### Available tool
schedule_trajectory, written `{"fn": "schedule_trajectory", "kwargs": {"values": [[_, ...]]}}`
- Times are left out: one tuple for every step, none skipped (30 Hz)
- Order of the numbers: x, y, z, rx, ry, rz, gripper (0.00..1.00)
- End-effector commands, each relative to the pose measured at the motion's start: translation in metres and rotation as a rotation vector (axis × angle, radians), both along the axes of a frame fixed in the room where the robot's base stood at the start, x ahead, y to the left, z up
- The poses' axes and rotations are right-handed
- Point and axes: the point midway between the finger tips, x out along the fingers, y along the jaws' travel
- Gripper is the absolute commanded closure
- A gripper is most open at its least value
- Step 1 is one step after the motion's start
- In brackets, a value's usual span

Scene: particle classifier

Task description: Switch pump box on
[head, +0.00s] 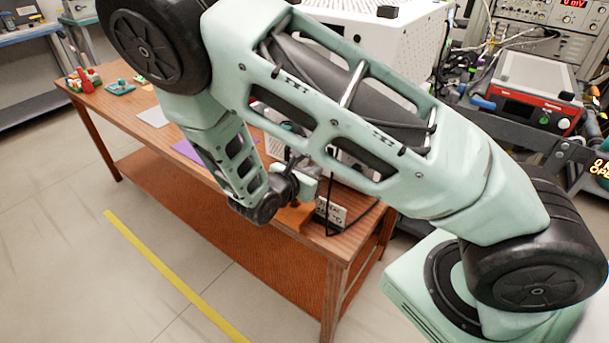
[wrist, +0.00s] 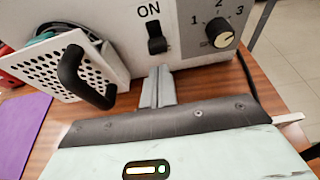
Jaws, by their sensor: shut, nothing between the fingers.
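The pump box (wrist: 185,62) is a light box that fills the top middle of the wrist view. Its front has an "ON" label, a black switch (wrist: 157,38) below the label, and a dial (wrist: 219,33) marked 1, 2, 3. I cannot tell the switch's setting. My gripper (wrist: 160,72) is shut and empty, its fingertips pointing at the box just below the switch. I cannot tell whether they touch it.
A white perforated panel (wrist: 50,72) with a black handle (wrist: 82,78) stands left of the pump box, close to my gripper. A purple sheet (wrist: 22,125) lies on the wooden table (head: 150,98). A dark cable runs beside the box. The floor in front is clear.

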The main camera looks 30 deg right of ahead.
Motion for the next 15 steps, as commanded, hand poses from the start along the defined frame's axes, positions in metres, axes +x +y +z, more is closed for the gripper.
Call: {"fn": "schedule_trajectory", "kwargs": {"values": [[0.002, -0.008, -0.003, -0.002, 0.001, -0.003, 1.0], [0.003, -0.012, -0.004, -0.001, 0.003, -0.002, 1.0], [0.005, -0.016, -0.006, 0.0, 0.001, -0.003, 1.0], [0.007, -0.019, -0.007, -0.001, 0.002, -0.002, 1.0], [0.008, -0.022, -0.008, -0.001, 0.002, -0.002, 1.0], [0.009, -0.026, -0.009, -0.001, 0.001, -0.002, 1.0], [0.01, -0.027, -0.01, -0.001, 0.0, -0.002, 1.0], [0.01, -0.029, -0.01, 0.0, 0.0, -0.001, 1.0], [0.011, -0.03, -0.011, 0.0, 0.0, 0.0, 1.0], [0.011, -0.031, -0.011, 0.0, 0.0, 0.0, 1.0], [0.011, -0.031, -0.012, 0.001, 0.0, 0.0, 1.0], [0.012, -0.032, -0.012, 0.001, 0.0, 0.0, 1.0], [0.012, -0.032, -0.012, 0.001, -0.001, 0.001, 1.0], [0.012, -0.032, -0.012, 0.001, 0.0, 0.001, 1.0], [0.012, -0.032, -0.012, 0.001, 0.0, 0.001, 1.0]]}}
